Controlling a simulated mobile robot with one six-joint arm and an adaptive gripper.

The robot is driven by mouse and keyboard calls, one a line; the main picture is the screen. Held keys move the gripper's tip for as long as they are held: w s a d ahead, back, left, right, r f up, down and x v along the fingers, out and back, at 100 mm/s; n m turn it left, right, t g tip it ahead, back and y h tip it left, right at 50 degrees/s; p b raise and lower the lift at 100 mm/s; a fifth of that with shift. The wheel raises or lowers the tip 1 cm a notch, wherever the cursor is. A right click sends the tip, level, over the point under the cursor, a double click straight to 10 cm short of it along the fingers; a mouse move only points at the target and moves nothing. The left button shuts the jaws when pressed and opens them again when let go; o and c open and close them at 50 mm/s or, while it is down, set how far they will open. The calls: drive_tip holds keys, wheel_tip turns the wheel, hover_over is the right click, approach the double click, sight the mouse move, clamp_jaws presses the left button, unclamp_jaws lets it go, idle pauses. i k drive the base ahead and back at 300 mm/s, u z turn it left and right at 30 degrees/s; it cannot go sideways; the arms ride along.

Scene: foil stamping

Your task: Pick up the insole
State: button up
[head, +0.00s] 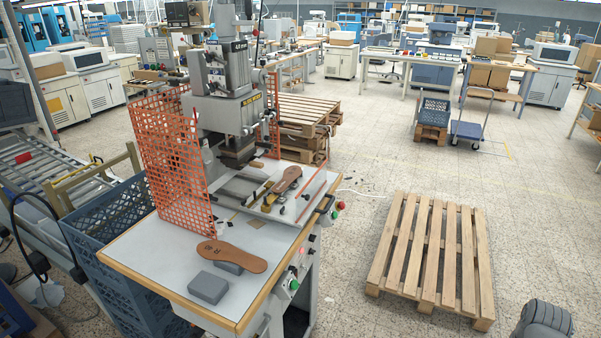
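A brown insole (232,257) with dark marks at its left end lies at the front of the white worktable (150,255). It lies across the top of a dark grey block (229,268), which shows below its edge. A second brown insole (287,180) lies on the plate of the stamping press (227,105), to the right of the press head. My gripper is not in view. A dark grey ribbed part at the lower right corner seems to be my arm, well apart from both insoles.
A second grey block (209,287) sits near the table's front edge. An orange mesh guard (174,165) stands left of the press. A blue crate (107,215) is left of the table. An empty wooden pallet (432,255) lies on the floor at right, with open floor around it.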

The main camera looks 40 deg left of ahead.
sight(291, 174)
drive_tip(key=i, duration=1.45)
drive_tip(key=u, duration=1.15)
drive_tip(key=i, duration=0.65)
drive_tip(key=u, duration=0.4)
drive_tip(key=k, duration=0.9)
drive_tip(key=u, duration=0.2)
drive_tip(key=i, duration=0.25)
drive_tip(key=z, duration=0.1)
